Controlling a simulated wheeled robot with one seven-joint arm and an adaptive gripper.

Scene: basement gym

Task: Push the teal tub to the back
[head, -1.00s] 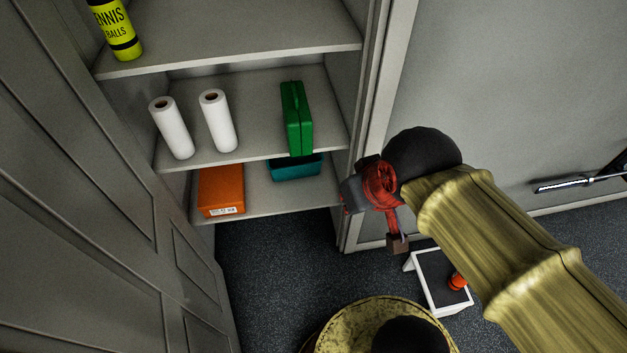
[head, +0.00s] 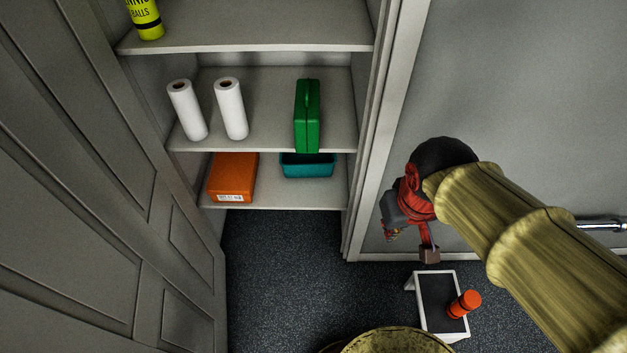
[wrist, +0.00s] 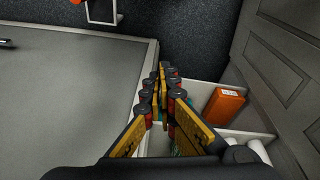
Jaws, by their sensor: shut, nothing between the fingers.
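The teal tub (head: 307,170) sits on the lowest visible cabinet shelf (head: 270,198), at its right side, partly overhung by the shelf above. In the wrist view only small bits of teal show behind the fingers. My gripper (head: 428,256) hangs outside the cabinet, to the right of its frame and in front of the grey wall panel, well apart from the tub. In the wrist view my gripper (wrist: 163,70) has its fingers together, with nothing between them.
An orange box (head: 233,177) lies left of the tub. A green case (head: 307,115) and two white rolls (head: 231,108) stand on the shelf above. A yellow tennis-ball can (head: 146,18) is higher. The cabinet door (head: 90,190) is at left. A small step stool (head: 437,300) with an orange bottle (head: 464,304) stands right.

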